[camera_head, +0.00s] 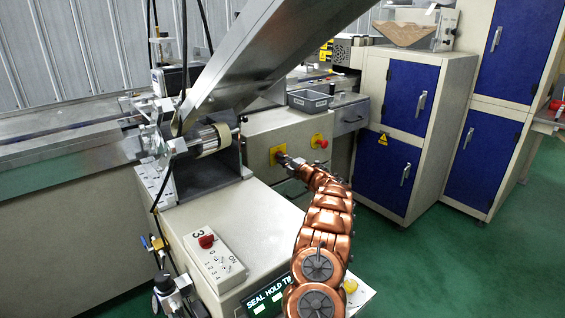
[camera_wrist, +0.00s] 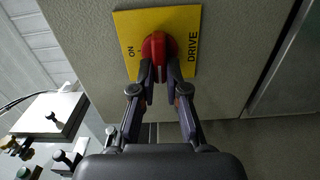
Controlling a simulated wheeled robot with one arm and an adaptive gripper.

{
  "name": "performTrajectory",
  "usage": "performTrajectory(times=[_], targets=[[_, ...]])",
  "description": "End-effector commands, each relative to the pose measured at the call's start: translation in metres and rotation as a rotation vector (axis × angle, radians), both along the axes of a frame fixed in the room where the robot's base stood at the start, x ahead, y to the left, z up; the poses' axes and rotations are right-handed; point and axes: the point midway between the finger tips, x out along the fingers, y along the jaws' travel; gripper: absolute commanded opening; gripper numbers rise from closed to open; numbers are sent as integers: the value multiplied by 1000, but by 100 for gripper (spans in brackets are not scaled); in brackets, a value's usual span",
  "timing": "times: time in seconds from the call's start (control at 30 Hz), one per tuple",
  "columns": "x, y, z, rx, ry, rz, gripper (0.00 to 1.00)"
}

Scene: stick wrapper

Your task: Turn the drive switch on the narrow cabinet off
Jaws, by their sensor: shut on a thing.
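The drive switch is a red knob (camera_wrist: 158,46) on a yellow plate (camera_wrist: 186,22) marked ON and DRIVE, seen in the wrist view. My gripper (camera_wrist: 160,75) is shut on the knob, with one finger on each side. The knob's ridge runs up and down in that picture, and ON is to its left. In the head view, my gripper (camera_head: 284,160) reaches the front of the narrow cabinet (camera_head: 258,133). The yellow plate (camera_head: 274,154) shows just behind the fingertips, and the knob is hidden there.
A red button (camera_head: 321,143) on yellow sits right of the switch. A grey tray (camera_head: 308,100) stands behind the cabinet. A control box with a red knob (camera_head: 207,241) lies at front left. Blue-doored cabinets (camera_head: 401,95) stand right; green floor (camera_head: 430,265) is open there.

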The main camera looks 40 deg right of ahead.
Motion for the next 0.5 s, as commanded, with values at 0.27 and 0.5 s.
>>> performTrajectory(times=[0.27, 0.5], targets=[[0, 0, -2, -45, 8, 0, 0], [0, 0, -2, -47, 8, 0, 0]])
